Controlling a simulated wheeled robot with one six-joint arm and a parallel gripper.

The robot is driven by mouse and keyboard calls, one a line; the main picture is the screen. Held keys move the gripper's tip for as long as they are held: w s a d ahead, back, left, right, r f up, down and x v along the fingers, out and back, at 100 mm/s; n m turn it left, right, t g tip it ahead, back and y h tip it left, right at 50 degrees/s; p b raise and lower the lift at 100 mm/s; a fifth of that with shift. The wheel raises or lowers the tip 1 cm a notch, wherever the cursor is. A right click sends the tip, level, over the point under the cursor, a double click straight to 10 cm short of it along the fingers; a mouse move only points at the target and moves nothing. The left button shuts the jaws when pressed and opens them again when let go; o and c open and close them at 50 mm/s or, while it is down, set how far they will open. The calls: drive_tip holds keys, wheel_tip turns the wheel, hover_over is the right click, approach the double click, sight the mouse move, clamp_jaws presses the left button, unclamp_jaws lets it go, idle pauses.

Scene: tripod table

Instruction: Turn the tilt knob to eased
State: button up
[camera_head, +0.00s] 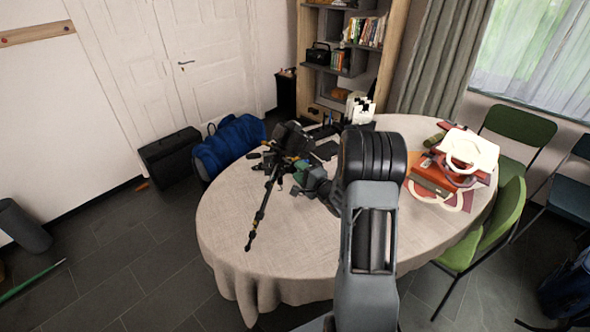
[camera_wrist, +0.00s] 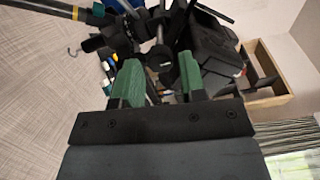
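A black tripod with a camera-like head (camera_head: 290,138) is on the table, one leg (camera_head: 262,212) reaching toward the front left. In the wrist view its dark head parts (camera_wrist: 208,62) fill the top. My gripper (camera_head: 303,172) is at the tripod head; my arm partly hides this area. In the wrist view my gripper (camera_wrist: 160,78) shows two green fingertips set apart. A dark rounded part (camera_wrist: 159,58) lies beyond and between the tips; I cannot tell whether they touch it. The tilt knob and its setting cannot be made out for certain.
The round table (camera_head: 235,235) has a cloth, bare at the front left. Red and white items (camera_head: 440,178) lie on its right. White bottle-like items (camera_head: 360,107) stand at the back. Green chairs (camera_head: 490,235) stand on the right; a blue bag (camera_head: 228,145) is behind left.

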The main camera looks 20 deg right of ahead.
drive_tip(key=b+v, duration=0.1)
drive_tip(key=v, duration=1)
drive_tip(key=shift+w, duration=0.1)
drive_tip(key=s+d+f+n+g+h, duration=0.6)
drive_tip(key=d+f+n+g+h, duration=0.15)
drive_tip(key=g, duration=0.25)
drive_tip(key=s+a+r+n+g+y, duration=0.1)
drive_tip(key=s+a+r+n, duration=0.3)
drive_tip(key=a+r, duration=0.4)
drive_tip(key=s+a+r+n+g+y, duration=0.1)
drive_tip(key=s+a+r+n, duration=0.4)
drive_tip(key=a, duration=1.1)
wheel_tip(320, 180, up, 3)
drive_tip(key=shift+s+f+g, duration=0.1)
drive_tip(key=shift+s+g, duration=0.45)
drive_tip(key=shift+g, duration=0.15)
